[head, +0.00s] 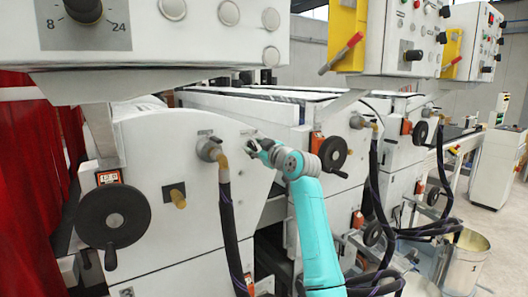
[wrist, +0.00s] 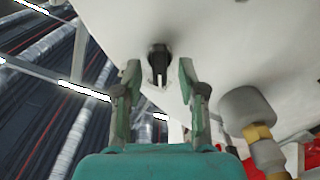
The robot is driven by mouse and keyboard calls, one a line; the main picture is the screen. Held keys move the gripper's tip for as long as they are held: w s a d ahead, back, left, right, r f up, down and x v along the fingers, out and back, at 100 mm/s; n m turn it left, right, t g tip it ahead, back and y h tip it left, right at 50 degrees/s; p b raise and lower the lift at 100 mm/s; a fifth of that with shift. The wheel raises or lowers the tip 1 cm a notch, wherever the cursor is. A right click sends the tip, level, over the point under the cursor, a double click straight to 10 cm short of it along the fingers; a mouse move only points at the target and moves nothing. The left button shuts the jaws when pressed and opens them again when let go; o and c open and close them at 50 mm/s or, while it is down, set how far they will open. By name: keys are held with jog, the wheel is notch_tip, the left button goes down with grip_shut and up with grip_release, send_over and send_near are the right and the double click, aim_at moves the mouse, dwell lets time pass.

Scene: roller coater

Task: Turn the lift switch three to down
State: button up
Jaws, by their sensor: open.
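A small dark rotary switch (wrist: 158,54) sits on the white machine panel in the wrist view, with a pale slot or tip on its lower side. My gripper (wrist: 158,72) is open, with one finger on each side of the switch. The fingertips are near the switch, and I cannot tell whether they touch it. In the head view my gripper (head: 253,147) is at the upper right of the rounded white side panel (head: 150,155), and its fingers largely hide the switch. No readable label shows which number the switch has.
A grey hose fitting with a brass joint (head: 210,150) juts out left of my gripper, and shows at lower right in the wrist view (wrist: 247,105). A black hose (head: 230,215) hangs from it. Black handwheels (head: 113,216) stick out from the machine. A control box (head: 165,35) overhangs above.

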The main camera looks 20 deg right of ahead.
jog(key=v, duration=1.1)
jog(key=shift+s, duration=0.2)
jog(key=shift+d, duration=0.1)
jog(key=s+f+m+h, duration=0.15)
jog(key=s+f, duration=0.35)
jog(key=f, duration=0.6)
jog(key=s+a+f+m+h, duration=0.15)
jog(key=s+f, duration=0.35)
jog(key=f, duration=0.7)
jog(key=s+f+m+h, duration=0.1)
jog(key=s+f+m, duration=0.3)
jog(key=f, duration=0.7)
jog(key=s+f+g, duration=0.1)
jog(key=s+f, duration=0.8)
jog(key=s, duration=0.2)
jog(key=s+a+f+m+h, duration=0.1)
jog(key=s+f, duration=0.2)
jog(key=s, duration=0.8)
jog(key=s+f+m+h, duration=0.1)
jog(key=s+f, duration=0.2)
jog(key=s, duration=0.8)
jog(key=s+r, duration=0.3)
jog(key=s, duration=0.7)
jog(key=s+a+r+g, duration=0.1)
jog(key=s+r, duration=0.3)
jog(key=s, duration=0.6)
jog(key=shift+s+m, duration=0.25)
jog(key=shift+m, duration=0.15)
